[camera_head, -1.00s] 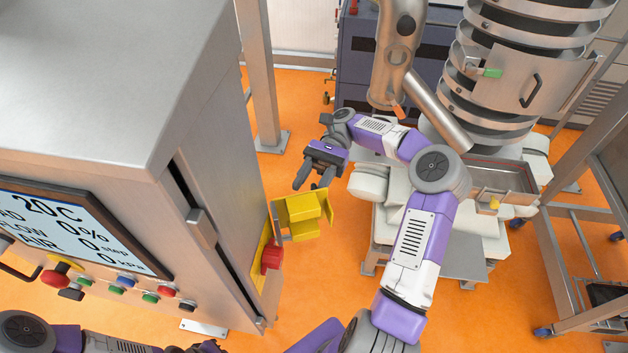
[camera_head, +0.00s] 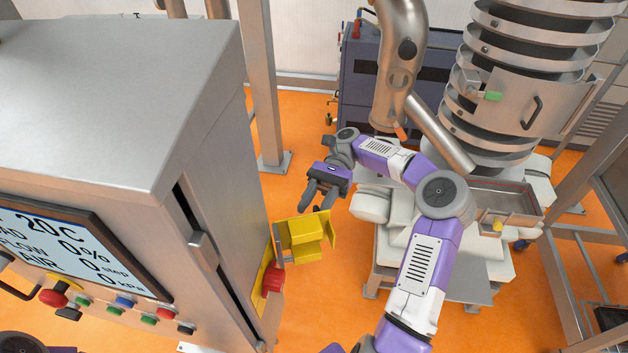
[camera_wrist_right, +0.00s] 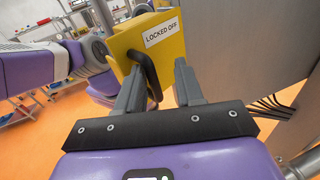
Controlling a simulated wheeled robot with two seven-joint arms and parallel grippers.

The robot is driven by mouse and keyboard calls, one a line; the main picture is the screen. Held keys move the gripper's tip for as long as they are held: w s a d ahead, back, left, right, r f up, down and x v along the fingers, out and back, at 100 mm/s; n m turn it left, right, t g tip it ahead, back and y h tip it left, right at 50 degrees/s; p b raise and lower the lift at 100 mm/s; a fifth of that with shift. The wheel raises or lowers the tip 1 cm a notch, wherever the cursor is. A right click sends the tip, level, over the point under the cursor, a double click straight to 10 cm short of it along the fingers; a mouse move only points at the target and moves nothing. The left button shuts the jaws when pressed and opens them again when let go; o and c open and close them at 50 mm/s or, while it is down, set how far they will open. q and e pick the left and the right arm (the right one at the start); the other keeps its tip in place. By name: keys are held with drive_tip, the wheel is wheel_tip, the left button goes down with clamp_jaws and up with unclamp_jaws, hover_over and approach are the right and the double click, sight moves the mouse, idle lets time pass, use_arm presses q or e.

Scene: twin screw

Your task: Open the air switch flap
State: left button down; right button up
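The yellow air switch flap (camera_head: 307,238) stands swung out from the side of the grey cabinet, with a block-shaped body. The red switch (camera_head: 273,279) shows on its yellow backing plate at the cabinet's side, to the left of the flap. In the right wrist view the flap (camera_wrist_right: 178,50) carries a "LOCKED OFF" label and a black handle (camera_wrist_right: 149,75). My right gripper (camera_head: 318,197) is just behind the flap in the head view. In the wrist view its fingers (camera_wrist_right: 158,92) are spread, with the handle nearer the left finger; contact is unclear. My left gripper is out of view.
The grey cabinet (camera_head: 110,90) with a display (camera_head: 70,250) and coloured buttons fills the left. A metal post (camera_head: 262,90) stands behind the flap. A large ringed steel vessel (camera_head: 530,90) stands at the right. Orange floor is open below the flap.

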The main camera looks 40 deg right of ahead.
wheel_tip(320, 180, up, 10)
idle(0.3)
idle(0.3)
